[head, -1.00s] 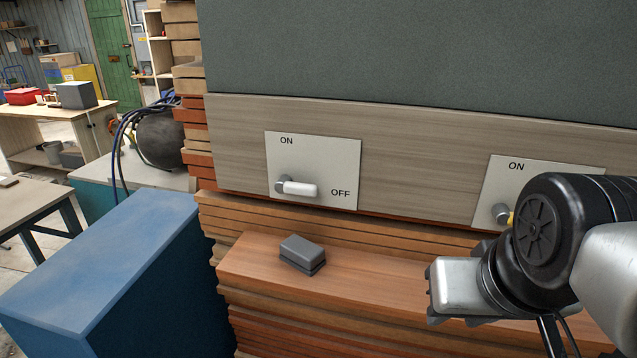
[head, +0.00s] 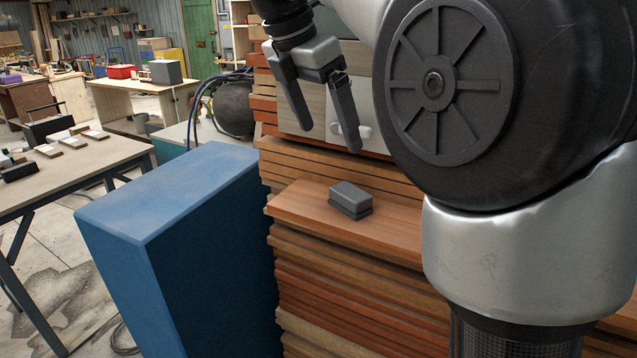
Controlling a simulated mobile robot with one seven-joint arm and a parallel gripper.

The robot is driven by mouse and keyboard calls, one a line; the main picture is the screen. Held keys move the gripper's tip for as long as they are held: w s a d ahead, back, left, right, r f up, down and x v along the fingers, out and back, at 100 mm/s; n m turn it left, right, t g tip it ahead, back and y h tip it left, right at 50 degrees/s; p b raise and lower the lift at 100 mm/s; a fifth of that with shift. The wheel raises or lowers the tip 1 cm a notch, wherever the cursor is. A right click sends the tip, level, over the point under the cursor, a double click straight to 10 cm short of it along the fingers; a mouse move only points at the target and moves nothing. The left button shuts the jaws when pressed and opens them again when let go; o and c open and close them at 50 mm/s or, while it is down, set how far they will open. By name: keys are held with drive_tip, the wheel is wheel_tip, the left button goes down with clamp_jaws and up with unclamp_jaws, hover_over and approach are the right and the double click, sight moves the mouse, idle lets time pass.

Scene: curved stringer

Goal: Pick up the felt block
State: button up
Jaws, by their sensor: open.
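The felt block (head: 350,200) is a small dark grey block with a groove around its side. It lies on the reddish-brown wooden ledge (head: 297,208), near the ledge's left end. My gripper (head: 331,138) is open and empty, its two dark fingers pointing down. In the picture it hangs above the block and a little to its left, apart from it. My arm hides the right part of the ledge and most of the panel behind.
A tall blue box (head: 172,205) stands left of the ledge. A work table (head: 75,180) with several small items stands at the left. The ledge around the block looks clear.

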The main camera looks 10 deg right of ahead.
sight(352, 190)
drive_tip(key=b+x, duration=0.3)
drive_tip(key=x, duration=1.3)
drive_tip(key=shift+d+f, duration=0.15)
drive_tip(key=shift+f, duration=0.2)
drive_tip(key=c, duration=1.3)
drive_tip(key=shift+o, duration=0.2)
drive_tip(key=shift+r, duration=0.15)
drive_tip(key=shift+r, duration=0.35)
drive_tip(key=v, duration=0.2)
drive_tip(key=shift+s+r, duration=0.1)
drive_tip(key=shift+r, duration=0.3)
drive_tip(key=s+a, duration=0.4)
drive_tip(key=a, duration=0.3)
drive_tip(key=s+a, duration=0.5)
drive_tip(key=a, duration=0.2)
drive_tip(key=shift+a, duration=0.4)
